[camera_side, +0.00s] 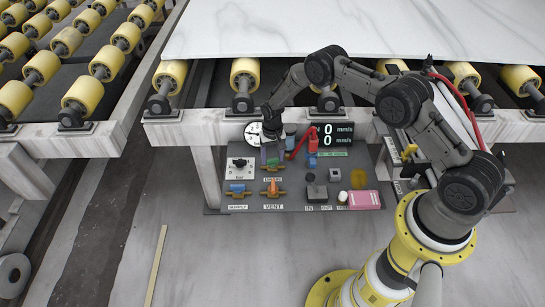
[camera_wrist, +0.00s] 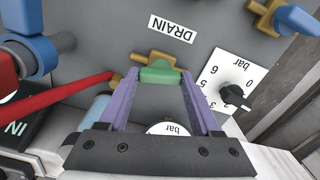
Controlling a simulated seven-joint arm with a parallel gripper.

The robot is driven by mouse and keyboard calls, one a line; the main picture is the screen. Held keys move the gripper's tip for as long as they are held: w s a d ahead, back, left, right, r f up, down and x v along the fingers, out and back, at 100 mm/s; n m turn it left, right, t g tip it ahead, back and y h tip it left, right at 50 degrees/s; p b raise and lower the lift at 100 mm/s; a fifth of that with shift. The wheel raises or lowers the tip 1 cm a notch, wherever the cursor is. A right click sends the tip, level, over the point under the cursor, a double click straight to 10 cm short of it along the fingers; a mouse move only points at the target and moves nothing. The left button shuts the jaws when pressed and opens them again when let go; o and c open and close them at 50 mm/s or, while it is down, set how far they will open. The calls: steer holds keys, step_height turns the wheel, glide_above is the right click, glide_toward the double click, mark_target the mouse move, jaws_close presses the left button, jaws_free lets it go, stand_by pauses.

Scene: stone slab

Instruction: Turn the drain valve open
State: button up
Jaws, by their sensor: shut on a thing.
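The drain valve has a brass body (camera_wrist: 155,58) and a green handle (camera_wrist: 160,76), and it sits beside the DRAIN label (camera_wrist: 172,29) in the wrist view. My gripper (camera_wrist: 160,84) has two purple fingers, one at each end of the green handle, and is shut on it. In the side view my gripper (camera_side: 272,158) reaches down to the valve at the back left of the panel.
The dark panel (camera_side: 340,203) also carries a blue SUPPLY valve (camera_side: 237,189), an orange VENT valve (camera_side: 273,187) and a black bar knob (camera_side: 239,163). A red lever (camera_wrist: 65,103) lies close to my gripper. A pink-and-white block (camera_side: 361,199) lies at the right.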

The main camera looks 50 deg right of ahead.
mark_target(272, 158)
steer(key=shift+m, duration=1.3)
steer(key=o, duration=1.4)
step_height(272, 158, up, 14)
steer(key=shift+f, duration=0.1)
